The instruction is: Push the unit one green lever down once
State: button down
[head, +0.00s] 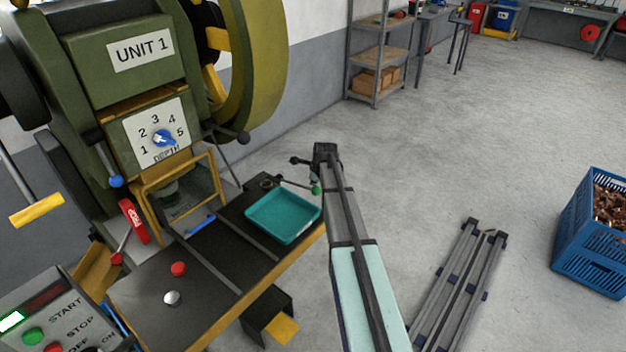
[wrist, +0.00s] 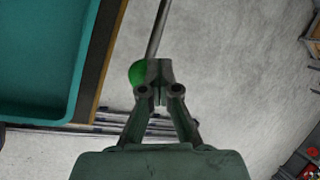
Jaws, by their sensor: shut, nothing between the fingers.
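The green lever shows in the head view as a thin rod ending in a green ball knob (head: 316,190), at the right end of the UNIT 1 press table beside the teal tray. In the wrist view, the green knob (wrist: 138,73) is just left of my fingertips and partly hidden by them, with its grey rod running up the picture. My gripper (wrist: 154,72) is shut and empty, its tips at the knob; whether they touch it I cannot tell. In the head view, my gripper (head: 316,177) is small and dark, just above the knob.
The teal tray (head: 283,216) lies close left of the lever. The press has a blue-knobbed lever (head: 116,181), a red-tagged lever (head: 117,258) and a depth dial (head: 163,138). A blue crate (head: 590,262) and grey rails (head: 460,285) stand on the floor at right.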

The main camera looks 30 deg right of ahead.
jog(key=shift+w+a+r+p, duration=0.1)
jog(key=shift+w+r+p, duration=0.15)
jog(key=shift+r, duration=0.4)
jog(key=shift+w+a+r+p, duration=0.2)
jog(key=shift+r+p, duration=0.15)
jog(key=shift+r, duration=0.3)
jog(key=shift+w+a+r+p, duration=0.1)
jog(key=shift+w+r+p, duration=0.15)
jog(key=shift+r, duration=0.4)
jog(key=shift+w+a+r+p, duration=0.1)
jog(key=shift+w+r+p, duration=0.25)
jog(key=shift+r, duration=0.45)
jog(key=shift+w+a+r+p, duration=0.15)
jog(key=shift+r+p, duration=0.3)
jog(key=shift+r, duration=0.3)
jog(key=shift+w+a+r+p, duration=0.1)
jog(key=shift+w+r+p, duration=0.25)
jog(key=shift+r, duration=0.45)
jog(key=shift+s, duration=0.1)
